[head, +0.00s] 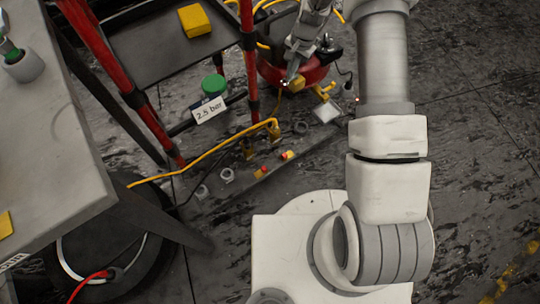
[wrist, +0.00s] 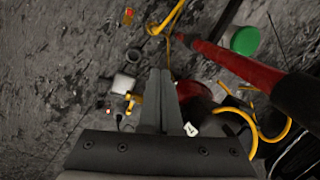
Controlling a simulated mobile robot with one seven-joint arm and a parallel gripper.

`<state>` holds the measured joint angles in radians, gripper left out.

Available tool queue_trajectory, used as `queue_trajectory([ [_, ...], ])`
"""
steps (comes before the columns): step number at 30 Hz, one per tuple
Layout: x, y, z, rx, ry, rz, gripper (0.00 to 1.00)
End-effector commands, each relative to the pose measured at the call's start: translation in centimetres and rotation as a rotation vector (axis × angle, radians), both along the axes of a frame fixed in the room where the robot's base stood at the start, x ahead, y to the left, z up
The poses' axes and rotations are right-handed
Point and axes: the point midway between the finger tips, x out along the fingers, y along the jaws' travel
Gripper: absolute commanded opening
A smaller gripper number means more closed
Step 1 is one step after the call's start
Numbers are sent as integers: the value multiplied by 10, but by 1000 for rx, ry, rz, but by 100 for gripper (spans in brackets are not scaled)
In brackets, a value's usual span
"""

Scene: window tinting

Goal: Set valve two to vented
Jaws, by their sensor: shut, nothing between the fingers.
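My gripper (head: 290,80) is shut and empty, pointing down beside the red compressor (head: 312,72). In the wrist view its fingers (wrist: 161,75) are together. A yellow valve-like fitting (head: 325,92) is just right of the fingertips in the head view. A yellow fitting (wrist: 133,102), likely the same one, shows left of the fingers in the wrist view. Two small red-and-yellow fittings (head: 287,155) (head: 261,172) are on the floor strip, apart from my gripper. I cannot read which is valve two or its setting. A small white tag (wrist: 190,129) is near the fingers, its mark unclear.
A red-legged cart (head: 150,45) holds a yellow block (head: 194,20). A "2.5 bar" sign (head: 210,110) and green-topped item (head: 214,84) are beside it. A yellow hose (head: 195,158) crosses the floor. A grey table (head: 50,150) stands left. The right floor is clear.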

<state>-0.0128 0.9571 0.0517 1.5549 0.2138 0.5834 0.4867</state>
Motion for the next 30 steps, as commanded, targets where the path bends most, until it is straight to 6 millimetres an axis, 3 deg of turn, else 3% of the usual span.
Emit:
queue_trajectory([
  [1,-2,2,-26,5,27,-21,0],
  [8,-20,9,-138,23,115,-139,0],
  [12,-44,13,-206,28,167,-212,0],
  [16,-69,15,-259,28,208,-269,0],
  [22,-96,16,-303,27,243,-323,0],
  [30,-102,16,-312,26,249,-336,0],
])
